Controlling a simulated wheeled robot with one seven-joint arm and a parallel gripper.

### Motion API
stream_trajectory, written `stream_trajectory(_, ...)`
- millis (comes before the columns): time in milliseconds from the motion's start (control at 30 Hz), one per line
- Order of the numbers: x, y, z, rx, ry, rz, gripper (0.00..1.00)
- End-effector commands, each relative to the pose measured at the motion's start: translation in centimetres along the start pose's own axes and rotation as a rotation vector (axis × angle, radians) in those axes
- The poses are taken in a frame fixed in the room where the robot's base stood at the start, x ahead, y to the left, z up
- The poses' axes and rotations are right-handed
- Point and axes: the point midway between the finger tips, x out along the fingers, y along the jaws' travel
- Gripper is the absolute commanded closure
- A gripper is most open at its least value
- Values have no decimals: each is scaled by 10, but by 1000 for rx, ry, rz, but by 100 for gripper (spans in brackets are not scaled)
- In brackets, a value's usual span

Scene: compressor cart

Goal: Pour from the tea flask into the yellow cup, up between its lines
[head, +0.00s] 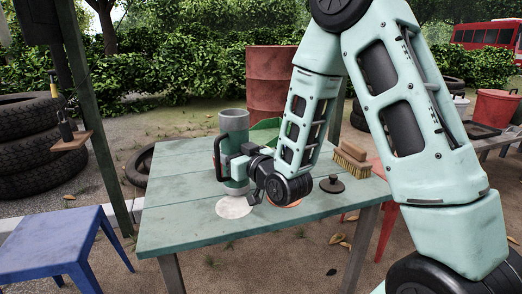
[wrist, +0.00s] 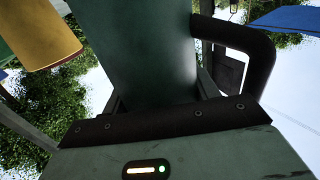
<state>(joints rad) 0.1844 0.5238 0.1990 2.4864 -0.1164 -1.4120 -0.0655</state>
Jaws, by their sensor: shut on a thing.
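The tea flask (head: 234,125) is a tall green cylinder with a grey top and a dark handle on its left side in the head view. My gripper (head: 238,166) is shut on its body, and the flask stands upright there. I cannot tell whether its base touches the table. In the wrist view the flask (wrist: 145,50) fills the middle, with its handle (wrist: 263,65) on the right. The yellow cup (wrist: 45,32) shows at the upper left of the wrist view, apart from the flask. Its lines and inside are not visible. My arm probably hides it in the head view.
The green table (head: 170,225) has a pale round patch (head: 233,207) in front of the flask. A dark knobbed lid (head: 332,185) and a brush (head: 352,161) lie to the right. The table's left side is clear. A blue stool (head: 50,240) stands at left.

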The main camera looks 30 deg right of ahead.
Motion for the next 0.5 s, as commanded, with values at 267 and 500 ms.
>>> stream_trajectory(267, 1, 0, -10, 103, -38, 0, 93)
stream_trajectory(500, 1, 1, -9, 214, -85, 1, 93)
